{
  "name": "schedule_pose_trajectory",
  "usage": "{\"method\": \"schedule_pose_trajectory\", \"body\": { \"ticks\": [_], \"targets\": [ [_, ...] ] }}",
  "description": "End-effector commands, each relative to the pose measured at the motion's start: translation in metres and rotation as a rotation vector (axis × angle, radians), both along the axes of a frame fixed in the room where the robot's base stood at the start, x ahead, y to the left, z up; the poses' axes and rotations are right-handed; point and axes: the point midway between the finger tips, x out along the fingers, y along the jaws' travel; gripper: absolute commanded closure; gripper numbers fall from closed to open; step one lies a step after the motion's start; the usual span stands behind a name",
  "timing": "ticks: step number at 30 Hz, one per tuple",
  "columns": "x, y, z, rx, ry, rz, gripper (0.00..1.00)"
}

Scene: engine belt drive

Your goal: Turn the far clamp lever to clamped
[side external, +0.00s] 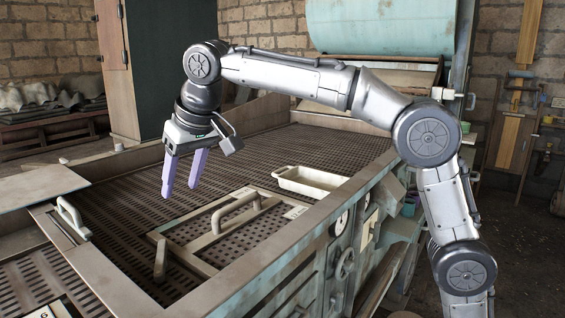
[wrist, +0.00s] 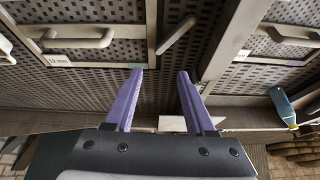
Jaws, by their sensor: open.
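A pale clamp lever (side external: 160,258) stands up at the left end of the handled screen panel (side external: 205,262) in the side view. In the wrist view one lever (wrist: 176,34) lies slanted beside a handled panel, ahead of my fingertips. I cannot tell whether both views show the same lever or which is the far one. My gripper (side external: 180,188) hangs above the perforated deck, fingers down, apart and empty. In the wrist view my gripper (wrist: 160,72) shows a wide gap between its purple fingers, and it touches no lever.
The panel carries a raised bar handle (side external: 236,211). A pale tray (side external: 310,180) sits on the deck to its right. Another handle (side external: 73,220) stands on the left frame. Open deck lies behind my gripper.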

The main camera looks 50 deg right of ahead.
Motion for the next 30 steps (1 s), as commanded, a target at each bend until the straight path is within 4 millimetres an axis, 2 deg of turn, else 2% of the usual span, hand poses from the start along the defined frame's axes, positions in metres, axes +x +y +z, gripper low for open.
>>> {"method": "schedule_pose_trajectory", "body": {
  "ticks": [6, 16, 24, 30],
  "targets": [
    [-0.022, -0.027, 0.021, 0.014, -0.029, -0.038, 0.45],
    [-0.065, -0.065, 0.037, 0.028, -0.054, -0.08, 0.45],
    [-0.105, -0.091, 0.038, 0.032, -0.069, -0.101, 0.45],
    [-0.128, -0.104, 0.033, 0.034, -0.075, -0.106, 0.45]
  ]
}}
